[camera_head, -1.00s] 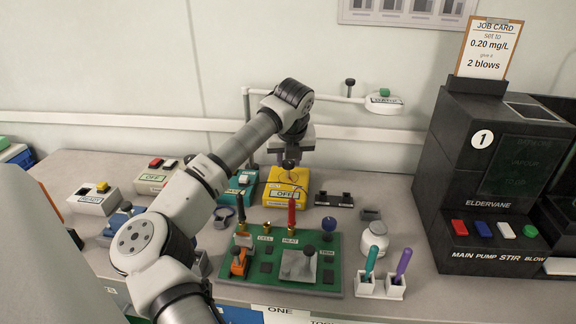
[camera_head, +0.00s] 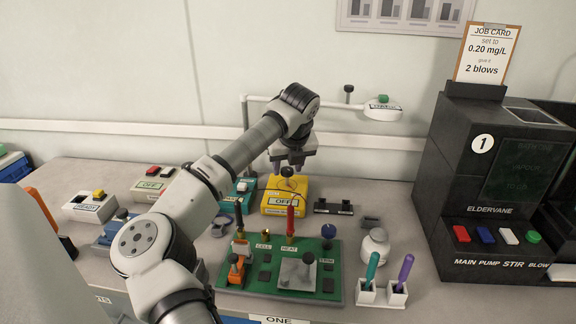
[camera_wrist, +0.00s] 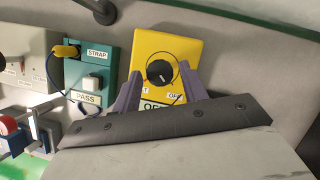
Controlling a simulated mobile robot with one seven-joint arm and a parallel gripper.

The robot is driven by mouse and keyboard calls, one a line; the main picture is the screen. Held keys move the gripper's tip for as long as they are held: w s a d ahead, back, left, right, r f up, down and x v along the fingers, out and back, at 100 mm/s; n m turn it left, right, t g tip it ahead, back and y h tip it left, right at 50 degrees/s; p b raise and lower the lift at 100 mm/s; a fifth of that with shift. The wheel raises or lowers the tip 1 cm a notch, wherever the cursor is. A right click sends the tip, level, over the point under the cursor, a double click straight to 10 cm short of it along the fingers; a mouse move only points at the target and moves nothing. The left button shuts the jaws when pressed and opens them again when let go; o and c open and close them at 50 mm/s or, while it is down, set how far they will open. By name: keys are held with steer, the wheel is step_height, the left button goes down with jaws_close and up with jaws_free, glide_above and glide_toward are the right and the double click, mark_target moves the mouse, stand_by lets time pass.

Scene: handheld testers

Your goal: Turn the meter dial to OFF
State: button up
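The yellow meter (camera_head: 270,196) stands on the bench below my gripper (camera_head: 289,163). Its round black dial (camera_head: 287,171) sits on its upper part. In the wrist view the dial (camera_wrist: 160,73) lies between the two purple fingers of my gripper (camera_wrist: 161,74), which are spread with a gap to each side of it. I cannot tell whether the fingertips are level with the dial or above it. An OFF label (camera_wrist: 175,96) shows at the lower right of the dial. The dial's exact setting is too small to tell. A thin dark wire loops near the dial.
A teal STRAP/PASS box (camera_wrist: 92,70) stands close to the meter's left. A green board (camera_head: 250,283) with upright plugs, including a red one (camera_head: 290,222), lies in front. A white overhead lamp arm (camera_head: 382,113) is behind. The black machine (camera_head: 445,190) stands right.

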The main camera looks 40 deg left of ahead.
steer(key=shift+o, duration=0.6)
steer(key=v, duration=1.3)
steer(key=shift+r, duration=0.4)
steer(key=shift+s, duration=0.1)
